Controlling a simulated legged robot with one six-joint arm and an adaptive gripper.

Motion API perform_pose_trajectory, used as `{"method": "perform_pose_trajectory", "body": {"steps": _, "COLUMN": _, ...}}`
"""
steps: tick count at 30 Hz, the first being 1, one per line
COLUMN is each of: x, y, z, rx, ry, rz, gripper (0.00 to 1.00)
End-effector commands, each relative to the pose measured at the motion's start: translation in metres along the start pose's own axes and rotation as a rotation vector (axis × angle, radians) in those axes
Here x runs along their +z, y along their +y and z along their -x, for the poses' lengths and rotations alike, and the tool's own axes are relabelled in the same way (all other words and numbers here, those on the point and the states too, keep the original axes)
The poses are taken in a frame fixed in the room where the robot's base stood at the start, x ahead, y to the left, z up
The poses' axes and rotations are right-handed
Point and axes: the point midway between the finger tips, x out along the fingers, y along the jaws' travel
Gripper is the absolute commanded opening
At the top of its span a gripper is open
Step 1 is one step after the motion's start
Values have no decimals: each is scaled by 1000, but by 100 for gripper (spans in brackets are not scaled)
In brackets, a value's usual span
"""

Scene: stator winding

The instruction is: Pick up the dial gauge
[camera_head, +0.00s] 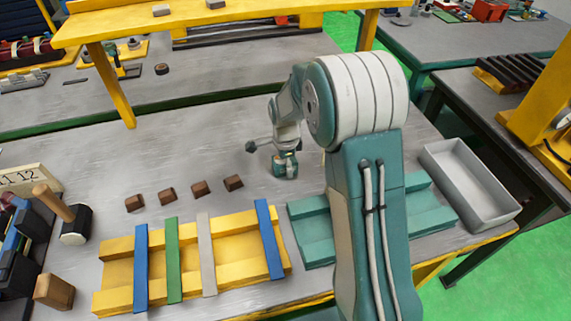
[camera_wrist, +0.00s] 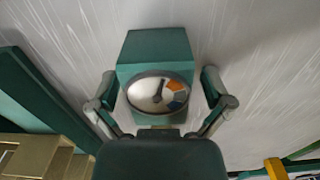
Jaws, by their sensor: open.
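The dial gauge (camera_wrist: 158,92) is a green block with a round white face, a dark needle and orange and blue marks. It stands on the grey bench and fills the middle of the wrist view. My gripper (camera_wrist: 158,82) is open, with one finger on the left of the gauge and one on the right. A narrow gap shows beside each finger. The gauge's lower part is hidden behind my gripper's body. In the head view my gripper (camera_head: 286,153) is low over the bench, and gauge and gripper are hard to tell apart there.
Several brown blocks (camera_head: 168,193) lie left of my gripper. A yellow rack (camera_head: 188,270) with coloured bars and a green rack (camera_head: 312,235) are nearer. A grey tray (camera_head: 470,185) is right, a hammer (camera_head: 70,218) left. Bench behind my gripper is clear.

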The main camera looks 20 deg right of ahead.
Motion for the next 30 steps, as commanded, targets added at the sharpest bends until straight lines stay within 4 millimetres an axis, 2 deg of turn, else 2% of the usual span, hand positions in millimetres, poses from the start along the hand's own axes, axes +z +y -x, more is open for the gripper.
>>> {"method": "perform_pose_trajectory", "body": {"steps": 3, "x": 0, "y": 0, "z": 0, "rx": 0, "ry": 0, "rz": 1, "gripper": 100}}
{"method": "perform_pose_trajectory", "body": {"steps": 4, "x": 0, "y": 0, "z": 0, "rx": 0, "ry": 0, "rz": 1, "gripper": 91}}
{"method": "perform_pose_trajectory", "body": {"steps": 5, "x": 0, "y": 0, "z": 0, "rx": 0, "ry": 0, "rz": 1, "gripper": 78}}
{"method": "perform_pose_trajectory", "body": {"steps": 6, "x": 0, "y": 0, "z": 0, "rx": 0, "ry": 0, "rz": 1, "gripper": 60}}
{"method": "perform_pose_trajectory", "body": {"steps": 8, "x": 0, "y": 0, "z": 0, "rx": 0, "ry": 0, "rz": 1, "gripper": 33}}
{"method": "perform_pose_trajectory", "body": {"steps": 9, "x": 0, "y": 0, "z": 0, "rx": 0, "ry": 0, "rz": 1, "gripper": 15}}
{"method": "perform_pose_trajectory", "body": {"steps": 10, "x": 0, "y": 0, "z": 0, "rx": 0, "ry": 0, "rz": 1, "gripper": 12}}
{"method": "perform_pose_trajectory", "body": {"steps": 23, "x": 0, "y": 0, "z": 4, "rx": 1, "ry": 0, "rz": 0, "gripper": 12}}
{"method": "perform_pose_trajectory", "body": {"steps": 26, "x": 0, "y": -1, "z": 12, "rx": -2, "ry": 0, "rz": 0, "gripper": 12}}
{"method": "perform_pose_trajectory", "body": {"steps": 30, "x": 0, "y": -1, "z": 35, "rx": -5, "ry": 0, "rz": 1, "gripper": 12}}
